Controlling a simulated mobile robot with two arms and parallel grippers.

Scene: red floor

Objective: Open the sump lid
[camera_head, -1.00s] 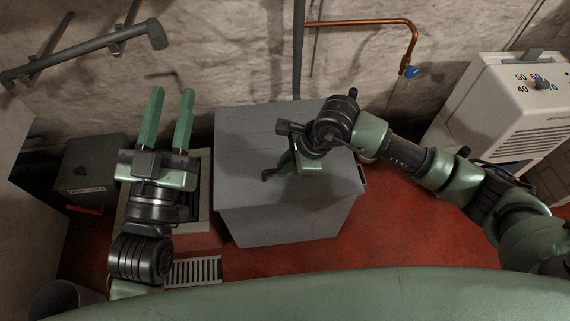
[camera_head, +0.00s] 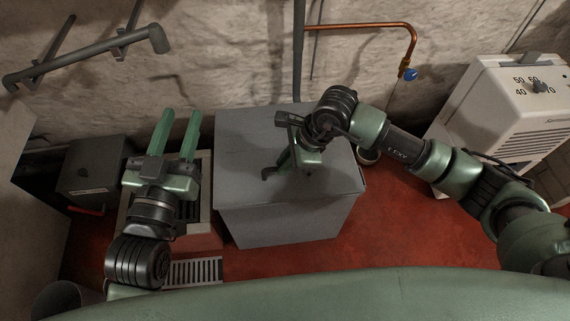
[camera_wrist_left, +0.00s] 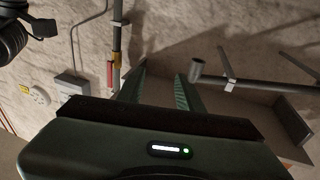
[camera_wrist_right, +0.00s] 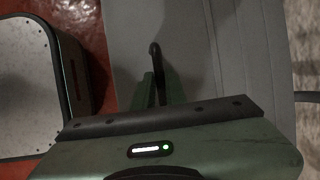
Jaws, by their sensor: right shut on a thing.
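The sump is a grey box (camera_head: 290,218) on the floor with a flat grey lid (camera_head: 240,140) on top. The lid looks closed. A dark bent handle (camera_head: 268,174) stands near the middle of the lid, and it also shows in the right wrist view (camera_wrist_right: 154,52). My right gripper (camera_head: 284,164) is over the lid and shut on the handle; its fingers (camera_wrist_right: 160,88) partly hide it. My left gripper (camera_head: 181,113) is open and empty, left of the box, its fingers pointing toward the wall.
A dark box (camera_head: 93,172) stands at left. A white appliance (camera_head: 500,110) stands at right. A copper pipe (camera_head: 360,25) runs along the wall.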

